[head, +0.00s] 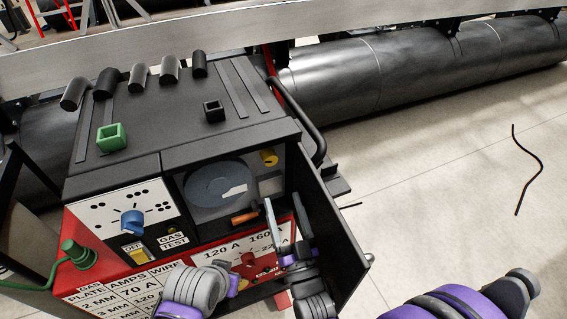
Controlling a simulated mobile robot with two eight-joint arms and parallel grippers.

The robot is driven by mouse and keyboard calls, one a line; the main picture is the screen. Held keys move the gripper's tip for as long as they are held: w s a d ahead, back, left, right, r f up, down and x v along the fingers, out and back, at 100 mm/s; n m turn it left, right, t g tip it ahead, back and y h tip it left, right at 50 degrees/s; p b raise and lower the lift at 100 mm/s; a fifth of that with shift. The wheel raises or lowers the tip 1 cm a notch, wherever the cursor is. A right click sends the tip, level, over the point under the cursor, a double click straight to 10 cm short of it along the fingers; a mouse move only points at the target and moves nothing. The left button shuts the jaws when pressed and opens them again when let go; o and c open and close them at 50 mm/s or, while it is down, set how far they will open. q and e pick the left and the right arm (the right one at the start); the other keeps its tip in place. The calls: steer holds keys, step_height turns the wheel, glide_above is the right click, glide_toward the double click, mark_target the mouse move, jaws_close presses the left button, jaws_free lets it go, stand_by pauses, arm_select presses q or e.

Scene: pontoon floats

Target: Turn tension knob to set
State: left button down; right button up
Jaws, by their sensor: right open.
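A yellow knob (268,157), which looks like the tension knob, is at the upper right inside the open wire compartment of the welding machine. Its pointer or marking is too small to read. An orange handle (245,217) is low in the same compartment. My right gripper (284,208) is open and empty, its fingers pointing up at the compartment's lower right opening. It is below the yellow knob and apart from it. My left arm shows at the bottom centre, but I cannot make out its gripper's fingers.
The compartment's black door (334,225) stands open just right of my right gripper. A wire spool (217,183) fills the compartment's left. A blue knob (132,222) and a red knob (248,262) are on the front. A green square cup (112,137) stands on top. The right floor is mostly clear.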

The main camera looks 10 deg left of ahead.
mark_target(271, 163)
steer(key=p+x, duration=0.2)
steer(key=x, duration=0.8)
steer(key=shift+w+a+r+p, duration=0.15)
steer(key=shift+w+p, duration=0.05)
steer(key=shift+p, duration=0.1)
jaws_close()
